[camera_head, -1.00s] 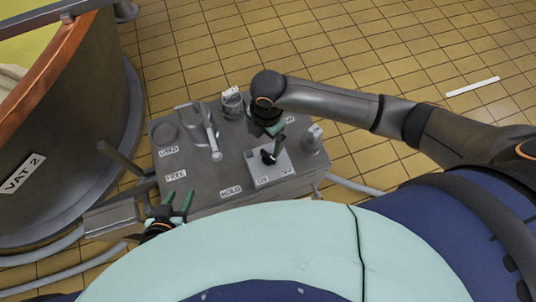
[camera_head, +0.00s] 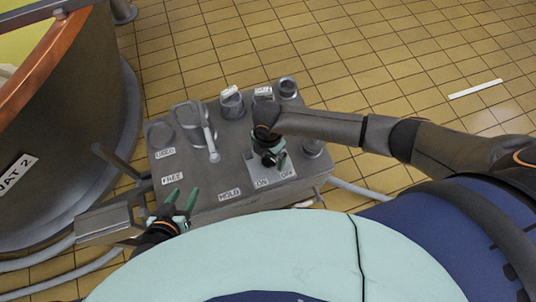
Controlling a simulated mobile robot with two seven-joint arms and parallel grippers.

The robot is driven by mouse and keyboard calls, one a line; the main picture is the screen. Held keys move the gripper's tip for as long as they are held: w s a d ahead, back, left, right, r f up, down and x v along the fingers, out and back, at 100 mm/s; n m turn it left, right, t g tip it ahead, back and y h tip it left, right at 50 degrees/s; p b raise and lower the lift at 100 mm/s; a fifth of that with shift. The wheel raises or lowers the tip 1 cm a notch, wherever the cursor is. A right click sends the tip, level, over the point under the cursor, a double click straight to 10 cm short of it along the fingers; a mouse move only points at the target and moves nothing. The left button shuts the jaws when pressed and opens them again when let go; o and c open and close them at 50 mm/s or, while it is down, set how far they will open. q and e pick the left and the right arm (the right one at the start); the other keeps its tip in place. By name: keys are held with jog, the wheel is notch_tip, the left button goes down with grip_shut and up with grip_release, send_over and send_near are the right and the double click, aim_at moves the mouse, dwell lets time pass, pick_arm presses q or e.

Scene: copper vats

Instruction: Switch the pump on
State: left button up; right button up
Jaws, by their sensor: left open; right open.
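The pump switch plate (camera_head: 258,173) is a light panel on the right part of a grey box, with the labels ON on the left and OFF on the right. My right gripper (camera_head: 274,160) is open and right over this plate. It hides the switch lever, so I cannot tell the lever's position or whether the fingers touch it. My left gripper (camera_head: 181,198) is open and empty at the box's front left edge, near the FREE label (camera_head: 173,179).
The grey box (camera_head: 207,178) also bears a ladle-like tool (camera_head: 209,138), several jars such as one (camera_head: 232,103) at the back, and a MOLD label (camera_head: 230,194). The copper VAT 2 (camera_head: 60,120) stands at the left. The tiled floor behind is clear apart from a white strip (camera_head: 475,89).

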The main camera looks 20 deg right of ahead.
jog(key=shift+f, duration=0.1)
jog(key=c, duration=1.3)
